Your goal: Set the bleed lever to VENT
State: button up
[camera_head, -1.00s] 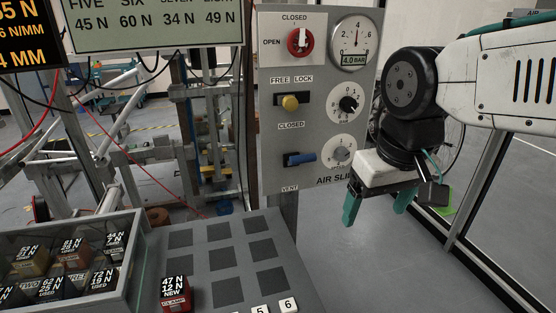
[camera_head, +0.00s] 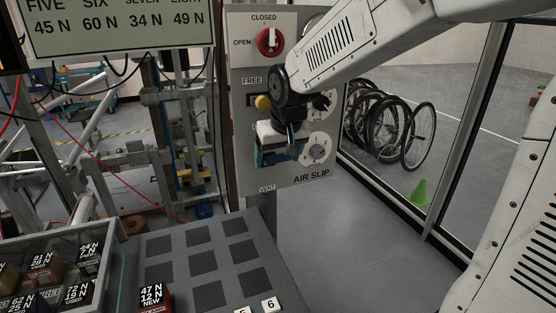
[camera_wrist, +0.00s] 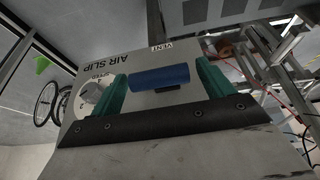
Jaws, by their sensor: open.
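The bleed lever (camera_wrist: 160,77) has a blue handle and lies across the lower part of the grey AIR SLIP panel (camera_head: 240,120). In the wrist view the handle lies between the two teal fingers of my gripper (camera_wrist: 160,72), with a gap at each end. The VENT label (camera_wrist: 160,47) is just beyond it. In the head view my gripper (camera_head: 276,156) is open in front of the lever and mostly hides it; a little blue shows between the fingers. The VENT label (camera_head: 267,188) sits below. Whether a finger touches the handle cannot be told.
A speed dial (camera_head: 318,149) is right of my gripper. A grey pad board (camera_head: 215,262) and a bin of blocks (camera_head: 116,250) stand in front. A glass partition is on the right.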

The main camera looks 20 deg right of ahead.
jog(key=shift+x, duration=0.8)
jog(key=c, duration=1.3)
jog(key=shift+c, duration=0.4)
